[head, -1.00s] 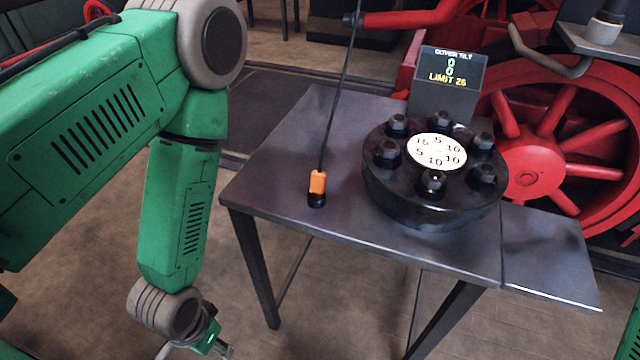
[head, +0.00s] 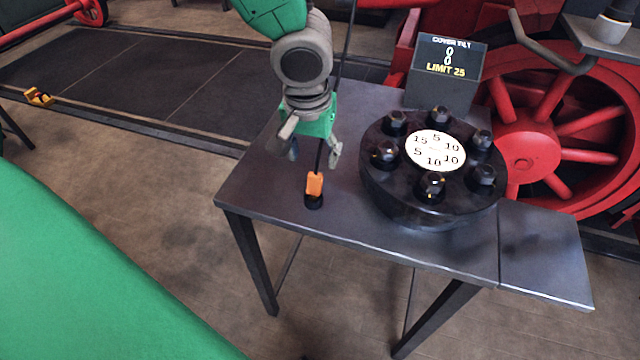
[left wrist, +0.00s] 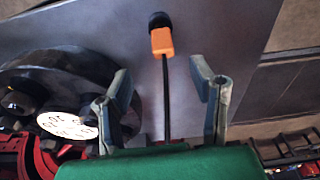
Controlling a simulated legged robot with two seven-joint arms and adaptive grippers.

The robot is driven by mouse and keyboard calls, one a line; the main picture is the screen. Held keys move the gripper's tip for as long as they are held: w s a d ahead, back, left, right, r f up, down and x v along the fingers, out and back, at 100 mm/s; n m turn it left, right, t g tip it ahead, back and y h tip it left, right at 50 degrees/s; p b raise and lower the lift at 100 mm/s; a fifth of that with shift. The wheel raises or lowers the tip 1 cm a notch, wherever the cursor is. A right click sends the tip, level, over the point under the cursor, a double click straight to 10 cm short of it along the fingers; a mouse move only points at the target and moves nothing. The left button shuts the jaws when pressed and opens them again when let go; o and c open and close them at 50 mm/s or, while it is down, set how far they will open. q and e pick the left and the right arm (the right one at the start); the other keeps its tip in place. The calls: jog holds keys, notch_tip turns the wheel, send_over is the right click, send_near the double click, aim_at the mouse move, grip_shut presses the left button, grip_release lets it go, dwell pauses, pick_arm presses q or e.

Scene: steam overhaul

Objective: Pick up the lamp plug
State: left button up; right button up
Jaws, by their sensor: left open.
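The lamp plug (head: 314,184) is an orange body on a black base, standing at the front left of the metal table, with a black cable rising from its top. My left gripper (head: 314,155) is open above the table, just behind and above the plug in the head view. In the left wrist view the plug (left wrist: 161,42) shows beyond the two spread fingers (left wrist: 165,88), and its cable runs back between them. The fingers appear apart from the orange body. My right gripper is not in view.
A round black bolted cover (head: 430,190) with a numbered white dial stands on the table (head: 270,195), right of the plug. A cover tilt display (head: 445,75) reading limit 25 stands behind it. Red spoked wheels (head: 560,150) are at the right.

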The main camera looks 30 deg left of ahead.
aim_at(313, 177)
pick_arm(q)
jog(key=f, duration=0.3)
jog(key=f+b, duration=0.1)
jog(key=f, duration=0.1)
jog(key=shift+w, duration=0.4)
jog(key=shift+a+f, duration=0.35)
jog(key=shift+f, duration=0.05)
jog(key=f, duration=0.2)
jog(key=w+f+b, duration=0.1)
jog(key=f, duration=0.1)
jog(key=shift+a+f, duration=0.2)
jog(key=shift+f, duration=0.1)
jog(key=shift+d+f, duration=0.15)
jog(key=shift+d, duration=0.1)
jog(key=shift+c, duration=1.2)
jog(key=c, duration=0.7)
grip_shut()
jog(key=shift+a, duration=0.2)
